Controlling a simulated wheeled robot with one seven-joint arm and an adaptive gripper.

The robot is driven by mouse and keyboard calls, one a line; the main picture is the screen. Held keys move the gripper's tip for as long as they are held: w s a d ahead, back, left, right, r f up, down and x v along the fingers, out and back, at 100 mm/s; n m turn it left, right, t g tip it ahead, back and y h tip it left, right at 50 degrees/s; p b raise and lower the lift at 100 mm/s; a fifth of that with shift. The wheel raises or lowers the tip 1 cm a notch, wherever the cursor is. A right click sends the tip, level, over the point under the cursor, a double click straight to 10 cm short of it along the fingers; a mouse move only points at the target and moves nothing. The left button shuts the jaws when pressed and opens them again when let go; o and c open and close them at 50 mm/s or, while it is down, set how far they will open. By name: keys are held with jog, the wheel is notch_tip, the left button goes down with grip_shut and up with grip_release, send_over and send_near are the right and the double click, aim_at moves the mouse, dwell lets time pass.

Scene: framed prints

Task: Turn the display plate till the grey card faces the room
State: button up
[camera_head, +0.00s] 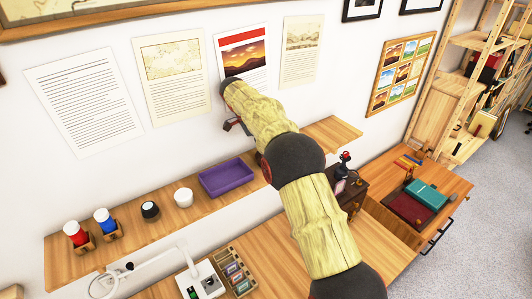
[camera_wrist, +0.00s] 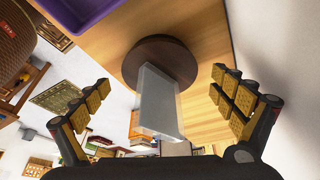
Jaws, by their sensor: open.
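The display plate (camera_wrist: 158,103) shows in the wrist view as a thin, pale grey upright panel on a round dark brown base (camera_wrist: 150,54). The base sits on a wooden shelf (camera_wrist: 108,38). My gripper (camera_wrist: 160,80) is open, with one finger on each side of the panel and clear gaps to both. The panel's broad visible side is plain grey; its other side is hidden. In the head view my gripper (camera_head: 233,124) is over the shelf near the wall, and my arm hides the display plate there.
Framed prints and paper sheets hang on the wall close behind. A desk (camera_head: 400,235) with books lies below right.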

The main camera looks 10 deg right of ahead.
notch_tip(320, 180, up, 9)
jog(key=shift+r, duration=0.1)
dwell(0.3)
jog(key=shift+d, duration=0.1)
